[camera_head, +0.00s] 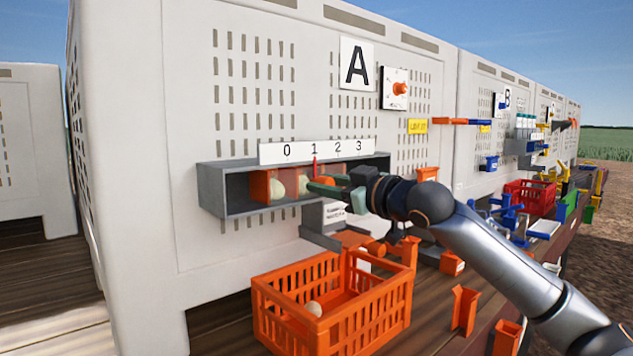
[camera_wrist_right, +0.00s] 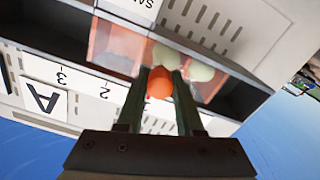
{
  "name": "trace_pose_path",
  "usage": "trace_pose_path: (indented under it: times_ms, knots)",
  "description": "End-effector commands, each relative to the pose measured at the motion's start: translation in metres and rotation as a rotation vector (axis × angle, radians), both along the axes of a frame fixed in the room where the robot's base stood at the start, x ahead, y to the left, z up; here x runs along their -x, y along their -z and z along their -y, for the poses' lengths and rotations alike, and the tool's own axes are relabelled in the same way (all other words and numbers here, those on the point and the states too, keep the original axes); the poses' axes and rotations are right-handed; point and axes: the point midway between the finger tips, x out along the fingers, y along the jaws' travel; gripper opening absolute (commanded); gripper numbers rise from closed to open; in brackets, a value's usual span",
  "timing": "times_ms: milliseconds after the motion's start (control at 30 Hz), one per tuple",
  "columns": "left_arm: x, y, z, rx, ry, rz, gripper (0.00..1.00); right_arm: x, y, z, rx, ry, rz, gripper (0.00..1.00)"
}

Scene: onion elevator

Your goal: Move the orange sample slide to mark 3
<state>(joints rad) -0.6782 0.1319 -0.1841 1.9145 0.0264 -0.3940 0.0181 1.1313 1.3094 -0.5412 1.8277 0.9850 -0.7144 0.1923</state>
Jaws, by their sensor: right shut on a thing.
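The orange sample slide (camera_head: 261,187) sits in a grey open-fronted channel (camera_head: 212,192) under a white scale (camera_head: 268,154) marked 0 to 3. Its red pointer (camera_head: 315,166) stands at about mark 1. Pale round onions (camera_head: 278,188) show inside the slide; they also show in the wrist view (camera_wrist_right: 201,71). My right gripper (camera_head: 328,184) is at the front of the channel, shut on the slide's round orange knob (camera_wrist_right: 160,82), which lies between its fingers in the wrist view. The gripper hides part of the slide's right side. My left gripper is not in view.
An orange crate (camera_head: 333,325) with a pale onion (camera_head: 314,308) stands below the channel. An orange chute and small orange parts lie right of it, under my right arm. Panel A (camera_head: 357,64) has an orange dial (camera_head: 400,89). The channel's right end is partly hidden by my gripper.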

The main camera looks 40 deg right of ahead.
Motion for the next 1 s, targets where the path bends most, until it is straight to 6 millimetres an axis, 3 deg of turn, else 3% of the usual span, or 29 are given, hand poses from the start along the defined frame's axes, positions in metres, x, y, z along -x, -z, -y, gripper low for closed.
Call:
trace_pose_path:
  times_ms: [167, 200, 433, 767, 1000]
  knots:
    - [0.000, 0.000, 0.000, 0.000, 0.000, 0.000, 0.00, 0.000, 0.000, 0.000, 0.001, 0.000, -0.001, 0.00]
    - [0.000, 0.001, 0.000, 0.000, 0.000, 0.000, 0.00, 0.000, 0.000, 0.000, 0.001, 0.000, -0.001, 0.39]
    - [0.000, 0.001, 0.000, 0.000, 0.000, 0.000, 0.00, 0.000, 0.000, -0.001, 0.001, -0.001, 0.000, 0.65]
    - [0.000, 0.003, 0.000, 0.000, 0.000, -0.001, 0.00, 0.003, 0.001, 0.000, 0.002, 0.000, 0.001, 0.66]
    - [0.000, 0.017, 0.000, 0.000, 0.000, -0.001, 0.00, 0.035, 0.004, 0.003, 0.006, 0.004, 0.000, 0.66]
